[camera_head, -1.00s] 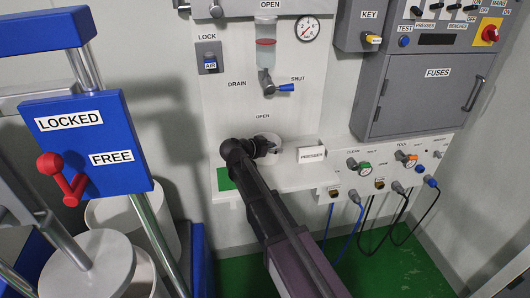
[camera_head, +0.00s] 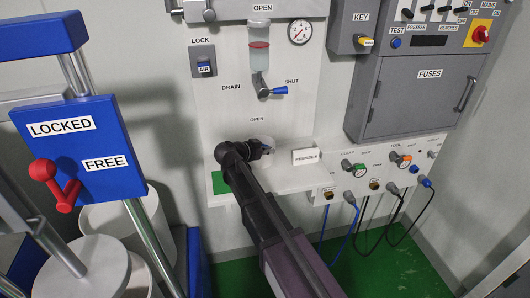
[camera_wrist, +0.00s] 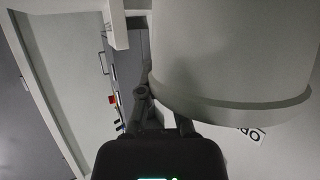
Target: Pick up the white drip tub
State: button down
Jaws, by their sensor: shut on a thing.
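The white drip tub (camera_head: 267,140) is at the white shelf under the drain valve, mostly hidden behind my gripper in the head view. In the wrist view the tub (camera_wrist: 235,55) fills the upper right as a large pale round body with a rim band. My gripper (camera_head: 264,150) is shut on the tub at its near side. In the wrist view my dark gripper (camera_wrist: 165,112) shows beside the tub, with part of the fingers hidden. I cannot tell whether the tub touches the shelf.
The drain valve with its blue handle (camera_head: 280,90) and a sight glass (camera_head: 259,55) are above the tub. A white PRESSES block (camera_head: 305,157) stands to its right. A green patch (camera_head: 220,183) is on the shelf's left. A blue locking post (camera_head: 80,145) stands at the left.

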jog(key=shift+r, duration=0.1)
jog(key=shift+s+r+p, duration=0.2)
jog(key=shift+r+p, duration=0.15)
jog(key=shift+p, duration=0.05)
notch_tip(320, 180, up, 6)
jog(key=p, duration=0.6)
jog(key=s+d, duration=0.2)
jog(key=s, duration=0.7)
jog(key=s+d, duration=0.3)
jog(key=s, duration=0.6)
jog(key=shift+s+d, duration=0.25)
jog(key=shift+s, duration=0.15)
jog(key=shift+d, duration=0.15)
